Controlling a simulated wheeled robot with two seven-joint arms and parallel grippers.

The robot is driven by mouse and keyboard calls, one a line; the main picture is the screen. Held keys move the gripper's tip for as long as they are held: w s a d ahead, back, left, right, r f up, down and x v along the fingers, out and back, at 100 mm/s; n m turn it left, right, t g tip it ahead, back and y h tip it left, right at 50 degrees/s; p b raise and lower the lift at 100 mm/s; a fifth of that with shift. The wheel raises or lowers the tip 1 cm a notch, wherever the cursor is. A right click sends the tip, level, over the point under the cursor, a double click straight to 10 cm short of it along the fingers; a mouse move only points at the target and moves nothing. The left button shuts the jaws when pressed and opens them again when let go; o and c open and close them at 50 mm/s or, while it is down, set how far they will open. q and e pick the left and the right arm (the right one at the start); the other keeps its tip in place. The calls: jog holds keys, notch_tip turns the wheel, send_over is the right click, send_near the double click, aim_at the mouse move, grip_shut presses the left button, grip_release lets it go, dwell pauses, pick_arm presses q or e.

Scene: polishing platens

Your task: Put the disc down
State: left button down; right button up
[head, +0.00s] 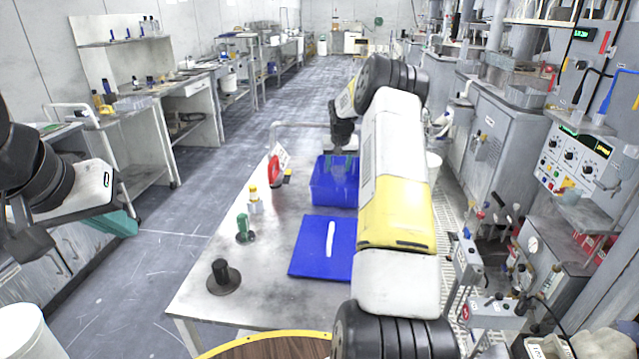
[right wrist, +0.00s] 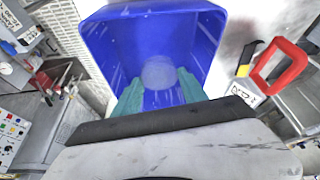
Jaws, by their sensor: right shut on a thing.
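The disc (right wrist: 159,73) is a pale grey round piece. In the right wrist view it shows between the teal fingertips of my right gripper (right wrist: 160,85), which is shut on it. The blue bin (right wrist: 107,52) lies behind the disc and fingers in that view. In the head view my right gripper (head: 341,166) points down at the mouth of the blue bin (head: 322,190), and the disc is not clear there. I cannot tell whether the disc touches the bin floor. My left gripper (head: 112,222) hangs at the left, away from the table, its finger gap not clear.
The grey table (head: 215,316) also bears a blue mat (head: 308,258) with a white strip (head: 331,240), a black-handled piece (head: 223,277), a green-handled piece (head: 242,228), small bottles (head: 254,200) and a red-handled tool (head: 274,172). Machines (head: 575,150) stand along the right.

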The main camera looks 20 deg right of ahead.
notch_tip(320, 180, down, 9)
dwell(0.4)
jog(key=shift+f, duration=0.15)
jog(key=o, duration=1.5)
jog(key=shift+c, duration=0.2)
